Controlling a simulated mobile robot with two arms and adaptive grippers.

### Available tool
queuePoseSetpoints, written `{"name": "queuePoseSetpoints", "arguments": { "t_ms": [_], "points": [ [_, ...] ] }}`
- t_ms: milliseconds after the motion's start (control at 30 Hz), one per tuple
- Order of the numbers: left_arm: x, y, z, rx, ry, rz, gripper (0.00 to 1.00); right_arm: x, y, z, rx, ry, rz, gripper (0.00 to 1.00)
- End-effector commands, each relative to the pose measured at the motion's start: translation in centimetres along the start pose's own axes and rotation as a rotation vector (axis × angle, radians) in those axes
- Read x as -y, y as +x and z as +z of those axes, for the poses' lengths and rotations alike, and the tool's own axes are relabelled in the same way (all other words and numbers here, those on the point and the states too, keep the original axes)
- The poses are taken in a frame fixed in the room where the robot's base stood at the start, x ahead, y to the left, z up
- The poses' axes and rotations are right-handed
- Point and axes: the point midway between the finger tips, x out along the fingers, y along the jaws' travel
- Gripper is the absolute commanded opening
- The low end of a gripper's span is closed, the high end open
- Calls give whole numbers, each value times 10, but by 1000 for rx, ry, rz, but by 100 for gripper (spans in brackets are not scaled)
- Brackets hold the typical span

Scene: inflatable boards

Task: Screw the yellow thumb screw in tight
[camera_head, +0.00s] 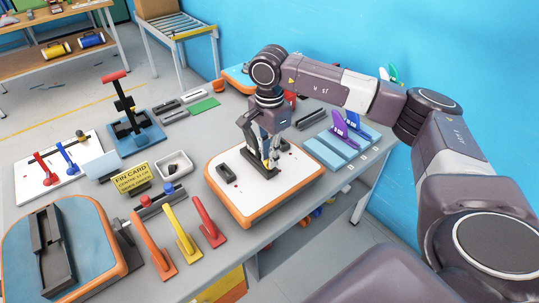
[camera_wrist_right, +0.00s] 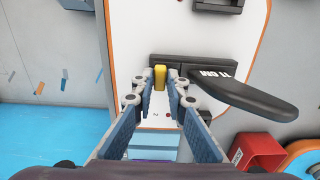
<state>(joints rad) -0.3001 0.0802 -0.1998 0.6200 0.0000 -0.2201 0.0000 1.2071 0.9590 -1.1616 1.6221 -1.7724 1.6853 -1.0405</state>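The yellow thumb screw (camera_wrist_right: 160,77) stands at the end of a black fin base (camera_wrist_right: 195,62) on a white board with an orange rim (camera_wrist_right: 135,30). The black fin (camera_wrist_right: 245,95) with white lettering extends to the right in the wrist view. My right gripper (camera_wrist_right: 161,80) is open, with one fingertip on each side of the screw and a narrow gap visible. In the head view my right gripper (camera_head: 268,166) points down over the board (camera_head: 235,195) and partly hides the fin and screw. My left gripper is not in view.
A blue board (camera_head: 85,240) is at the front left.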

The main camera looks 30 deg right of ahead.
Motion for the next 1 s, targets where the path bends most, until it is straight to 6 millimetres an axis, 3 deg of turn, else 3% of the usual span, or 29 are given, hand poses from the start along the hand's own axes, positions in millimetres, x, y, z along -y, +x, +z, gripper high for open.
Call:
{"name": "queuePoseSetpoints", "arguments": {
  "t_ms": [133, 467, 567, 1000],
  "points": [
    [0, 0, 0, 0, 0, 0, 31, 0, -1, 0, 0, 0, 0, 30],
    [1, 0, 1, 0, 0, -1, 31, 0, -4, 0, 0, 0, -2, 30],
    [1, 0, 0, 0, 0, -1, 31, 1, -16, 0, -1, 0, -3, 30],
    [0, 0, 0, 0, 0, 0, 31, 1, -102, 0, 1, 1, -2, 30]
  ]
}}
